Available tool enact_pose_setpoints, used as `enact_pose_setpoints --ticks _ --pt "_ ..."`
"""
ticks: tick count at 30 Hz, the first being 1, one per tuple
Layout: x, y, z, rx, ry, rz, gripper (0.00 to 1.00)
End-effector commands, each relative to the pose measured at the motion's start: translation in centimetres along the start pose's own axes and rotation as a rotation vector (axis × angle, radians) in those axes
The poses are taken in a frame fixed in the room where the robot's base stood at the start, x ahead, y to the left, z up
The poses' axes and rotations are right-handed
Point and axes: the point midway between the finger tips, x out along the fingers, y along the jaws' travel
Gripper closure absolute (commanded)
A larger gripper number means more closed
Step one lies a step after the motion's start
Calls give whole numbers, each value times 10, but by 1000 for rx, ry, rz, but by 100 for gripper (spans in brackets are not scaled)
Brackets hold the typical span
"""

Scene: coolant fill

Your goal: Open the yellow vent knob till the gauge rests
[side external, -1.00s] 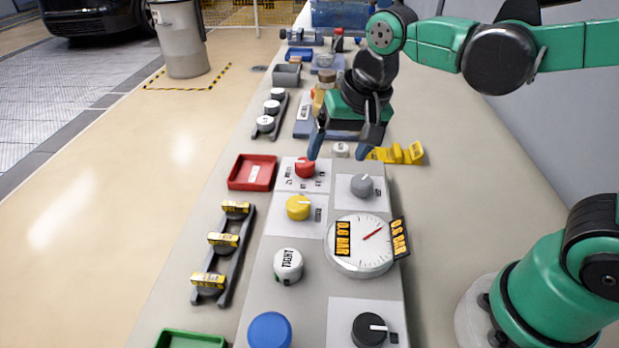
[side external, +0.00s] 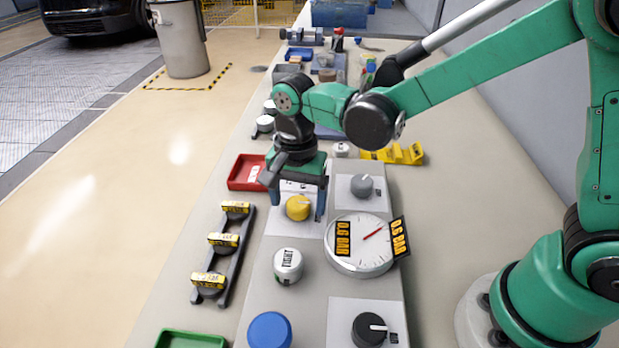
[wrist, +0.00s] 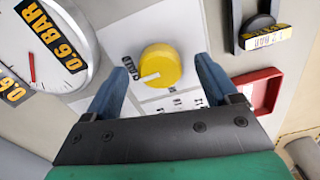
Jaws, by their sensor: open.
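The yellow vent knob (side external: 298,207) is round with a pale pointer mark and sits on a white plate on the grey panel. It also shows in the wrist view (wrist: 160,66). My gripper (side external: 296,213) is open above the yellow knob, with one finger on each side of it. In the wrist view the fingers (wrist: 158,86) are spread wide and the knob lies between and beyond them; whether they touch it I cannot tell. The gauge (side external: 355,259) is a round white dial with a red needle and 0.6 BAR labels. The red knob is hidden behind my gripper.
A grey knob (side external: 362,187), a white TIGHT cap (side external: 288,265), a blue cap (side external: 269,330) and a black knob (side external: 369,330) stand on the panel. A red tray (side external: 243,172) and a rack with yellow-labelled parts (side external: 223,240) lie to the left.

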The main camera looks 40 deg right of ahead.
Motion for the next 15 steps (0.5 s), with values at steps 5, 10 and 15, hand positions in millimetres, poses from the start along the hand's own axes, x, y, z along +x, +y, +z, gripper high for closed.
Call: enact_pose_setpoints --ticks 5,10,15 --pt "2 0 0 0 0 0 19" --pt "2 0 0 -1 0 0 37" --pt "2 0 0 -1 0 0 85"
